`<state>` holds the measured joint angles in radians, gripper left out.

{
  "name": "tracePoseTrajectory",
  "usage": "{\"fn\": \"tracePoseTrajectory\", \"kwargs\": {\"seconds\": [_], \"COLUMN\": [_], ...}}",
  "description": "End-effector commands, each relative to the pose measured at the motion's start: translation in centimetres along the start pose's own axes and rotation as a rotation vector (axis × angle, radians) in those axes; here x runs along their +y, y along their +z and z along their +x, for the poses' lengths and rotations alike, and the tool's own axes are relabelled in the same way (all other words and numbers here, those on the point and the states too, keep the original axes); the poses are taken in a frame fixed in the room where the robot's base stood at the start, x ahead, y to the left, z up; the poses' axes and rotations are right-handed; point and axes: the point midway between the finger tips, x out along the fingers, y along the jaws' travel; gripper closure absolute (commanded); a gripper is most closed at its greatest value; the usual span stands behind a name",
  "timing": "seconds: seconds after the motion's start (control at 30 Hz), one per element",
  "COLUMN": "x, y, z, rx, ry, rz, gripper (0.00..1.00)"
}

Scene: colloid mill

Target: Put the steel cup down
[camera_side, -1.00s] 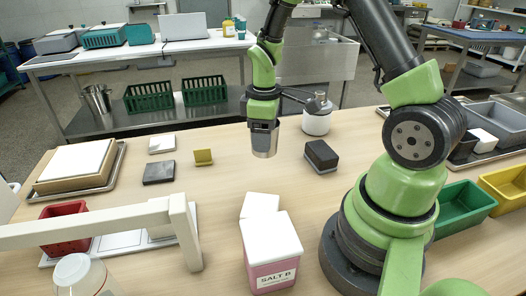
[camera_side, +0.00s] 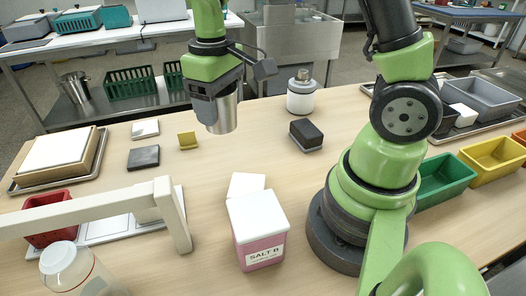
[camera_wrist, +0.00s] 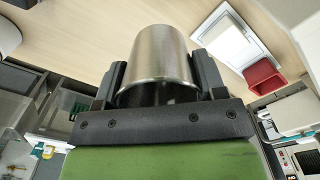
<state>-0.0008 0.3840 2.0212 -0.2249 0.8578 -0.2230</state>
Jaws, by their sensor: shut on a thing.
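The steel cup (camera_side: 222,112) is a plain brushed-metal cylinder. My gripper (camera_side: 208,108) is shut on it and holds it above the table, left of the middle in the side view. In the wrist view the cup (camera_wrist: 160,58) sits between the two dark fingers of my gripper (camera_wrist: 158,85). In the side view the cup hangs clear of the wooden table (camera_side: 215,165), with bare wood below and in front of it. Part of the cup's near left side is hidden by the gripper.
A yellow block (camera_side: 188,141), a dark slab (camera_side: 143,158) and a white slab (camera_side: 145,129) lie to the left. A black block (camera_side: 306,134) and a white bottle (camera_side: 301,95) stand to the right. A pink Salt B box (camera_side: 258,232) and a beige frame (camera_side: 172,215) stand nearer.

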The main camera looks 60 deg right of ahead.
Motion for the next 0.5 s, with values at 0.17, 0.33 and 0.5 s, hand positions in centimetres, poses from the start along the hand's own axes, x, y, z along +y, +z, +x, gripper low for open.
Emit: {"fn": "tracePoseTrajectory", "kwargs": {"seconds": [0.17, 0.33, 0.5], "x": [1.2, 5.7, 10.1], "y": [0.3, 1.9, 4.8], "z": [0.5, 2.2, 4.1], "rx": [-0.002, -0.007, -0.005], "ry": [0.000, -0.002, -0.005], "rz": [-0.021, -0.122, -0.256], "gripper": [0.60, 0.60, 0.60]}}
